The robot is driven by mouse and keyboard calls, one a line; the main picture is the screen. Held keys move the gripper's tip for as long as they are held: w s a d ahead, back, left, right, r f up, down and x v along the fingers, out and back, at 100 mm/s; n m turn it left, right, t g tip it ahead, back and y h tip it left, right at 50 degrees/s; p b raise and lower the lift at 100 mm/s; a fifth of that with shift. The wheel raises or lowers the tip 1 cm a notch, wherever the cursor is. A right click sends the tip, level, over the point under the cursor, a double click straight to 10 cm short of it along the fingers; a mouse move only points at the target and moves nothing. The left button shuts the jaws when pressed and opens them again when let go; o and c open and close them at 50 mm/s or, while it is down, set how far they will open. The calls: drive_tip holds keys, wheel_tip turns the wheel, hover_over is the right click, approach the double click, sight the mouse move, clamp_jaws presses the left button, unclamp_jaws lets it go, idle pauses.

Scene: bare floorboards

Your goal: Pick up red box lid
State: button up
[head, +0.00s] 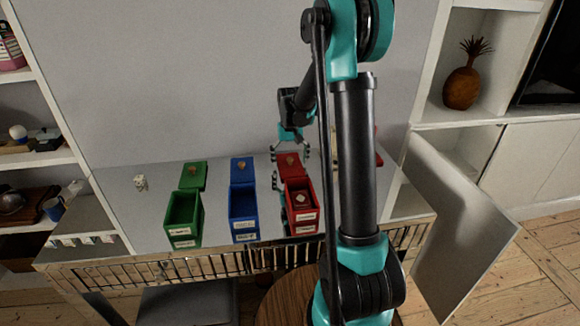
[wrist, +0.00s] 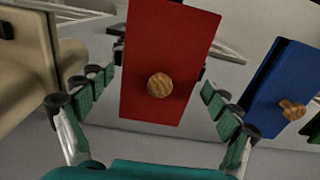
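The red box lid (head: 291,170), flat with a round wooden knob, lies on the table behind the open red box (head: 302,216). In the wrist view the red lid (wrist: 170,50) fills the middle, with its knob low on its face. My gripper (head: 291,151) is over the lid in the head view. In the wrist view my gripper (wrist: 160,78) is open, with one finger on each side of the lid. I cannot tell whether the fingers touch its edges. A small pale item sits inside the red box.
The open green box (head: 183,208) and blue box (head: 243,205) stand left of the red one, with the green lid (head: 194,173) and blue lid (head: 242,168) behind them. A small white cube (head: 140,182) lies at the table's left. Another red object (head: 378,158) is partly hidden behind my arm.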

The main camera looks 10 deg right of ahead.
drive_tip(key=c, duration=0.7)
